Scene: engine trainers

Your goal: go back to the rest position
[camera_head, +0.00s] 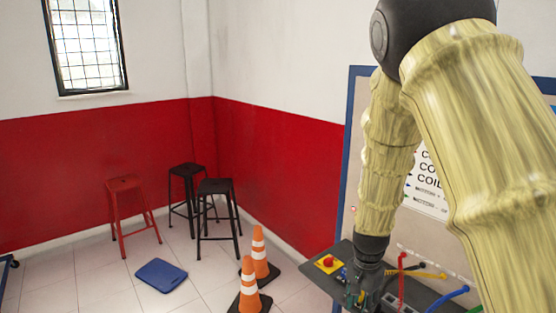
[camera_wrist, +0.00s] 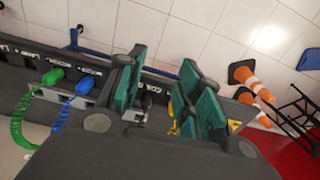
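My gripper (camera_head: 358,296) is low at the right in the head view, over or beside the dark shelf of the trainer bench (camera_head: 312,274). In the wrist view my gripper (camera_wrist: 160,84) shows teal finger pads spread apart, with nothing visibly held between them. The bench's dark panel (camera_wrist: 30,62) shows past the fingers. My arm comes down from the top right and covers part of the trainer board.
A red button on a yellow box (camera_head: 328,263) sits left of my gripper. Red, yellow and blue leads (camera_head: 402,285) rise from the shelf to its right. Traffic cones (camera_head: 249,290), stools (camera_head: 217,205) and a blue mat (camera_head: 161,275) stand on the floor at left.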

